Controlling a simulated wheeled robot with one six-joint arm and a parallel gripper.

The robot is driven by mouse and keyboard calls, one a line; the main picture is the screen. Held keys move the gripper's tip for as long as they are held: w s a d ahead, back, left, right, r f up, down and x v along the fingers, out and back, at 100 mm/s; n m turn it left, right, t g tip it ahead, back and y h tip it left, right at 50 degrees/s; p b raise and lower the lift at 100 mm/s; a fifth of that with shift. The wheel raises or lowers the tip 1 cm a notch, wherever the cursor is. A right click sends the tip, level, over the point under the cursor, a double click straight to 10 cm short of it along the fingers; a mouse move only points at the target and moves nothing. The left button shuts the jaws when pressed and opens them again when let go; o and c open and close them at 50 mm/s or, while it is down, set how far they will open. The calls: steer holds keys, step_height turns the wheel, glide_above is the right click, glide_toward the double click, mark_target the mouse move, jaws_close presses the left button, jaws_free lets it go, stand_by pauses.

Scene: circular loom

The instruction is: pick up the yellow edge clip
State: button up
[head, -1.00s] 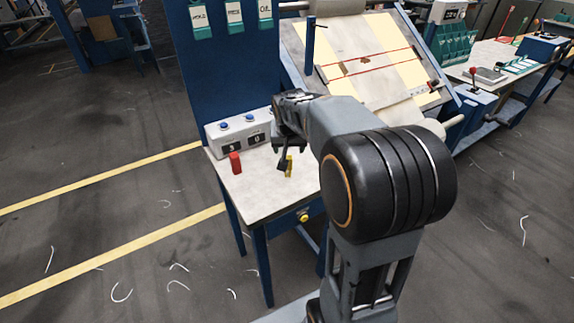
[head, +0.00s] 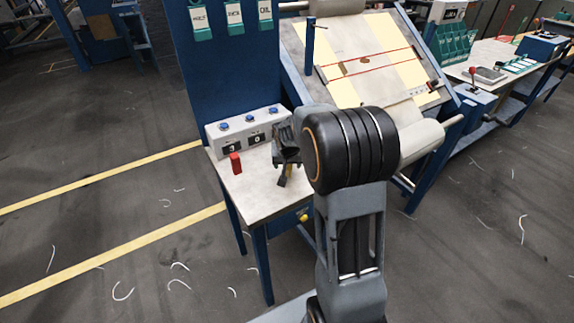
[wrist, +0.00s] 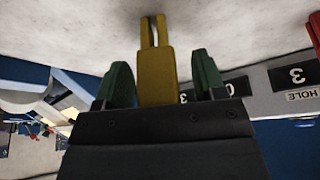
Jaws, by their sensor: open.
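The yellow edge clip (wrist: 156,72) stands out in the wrist view, with two prongs at its far end against the pale bench top (head: 258,196). In the head view only a small yellow bit of the clip (head: 290,170) shows beside my gripper (head: 284,174). In the wrist view my gripper (wrist: 161,76) is open, its two green fingers on either side of the clip. The clip sits nearer the left finger, with a clear gap to the right one. Whether the left finger touches it I cannot tell.
A red piece (head: 236,163) stands on the bench left of my gripper; its edge also shows in the wrist view. A grey counter box (head: 242,131) with blue buttons stands behind. The slanted loom board (head: 360,62) rises at the back right.

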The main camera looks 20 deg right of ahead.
steer(key=c, duration=1.1)
steer(key=shift+o, duration=0.2)
steer(key=shift+r, duration=0.45)
step_height(320, 180, up, 2)
steer(key=shift+r, duration=0.15)
steer(key=s+d+r+b, duration=0.1)
steer(key=s+d+r, duration=0.6)
steer(key=d, duration=0.5)
step_height(320, 180, up, 3)
steer(key=shift+f+b, duration=0.1)
steer(key=shift+b, duration=0.2)
steer(key=shift+d, duration=0.1)
